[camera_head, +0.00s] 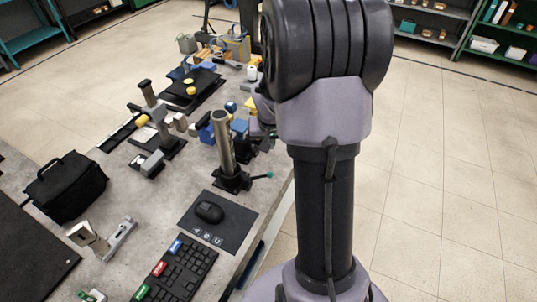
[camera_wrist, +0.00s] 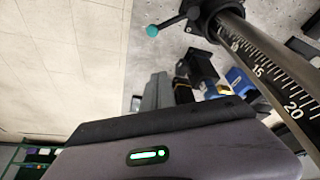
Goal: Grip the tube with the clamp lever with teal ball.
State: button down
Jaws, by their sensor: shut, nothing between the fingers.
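The upright grey tube (camera_head: 222,143) stands in a black clamp base (camera_head: 232,181) near the table's right edge. A lever with a teal ball (camera_head: 269,175) sticks out to the right of the clamp. In the wrist view the tube (camera_wrist: 268,72) slants along the right side with a numbered scale. The black clamp collar (camera_wrist: 208,17) is at the top there, and the teal ball (camera_wrist: 152,31) hangs to its left. My gripper (camera_wrist: 157,86) is shut and empty, apart from the lever and tube. In the head view my arm mostly hides it.
A mouse (camera_head: 209,212) on a dark mat and a keyboard (camera_head: 176,270) lie in front of the clamp. A black bag (camera_head: 64,184) is at the left. Another post (camera_head: 148,95) and several blue and yellow parts crowd the table behind. The floor to the right is clear.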

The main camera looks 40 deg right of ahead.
aim_at(259, 177)
jog(key=b+x, duration=0.3)
jog(key=x, duration=0.6)
jog(key=shift+f, duration=0.3)
jog(key=s+a+b, duration=0.1)
jog(key=s+a, duration=0.1)
jog(key=s, duration=0.1)
jog(key=shift+a+b, duration=0.3)
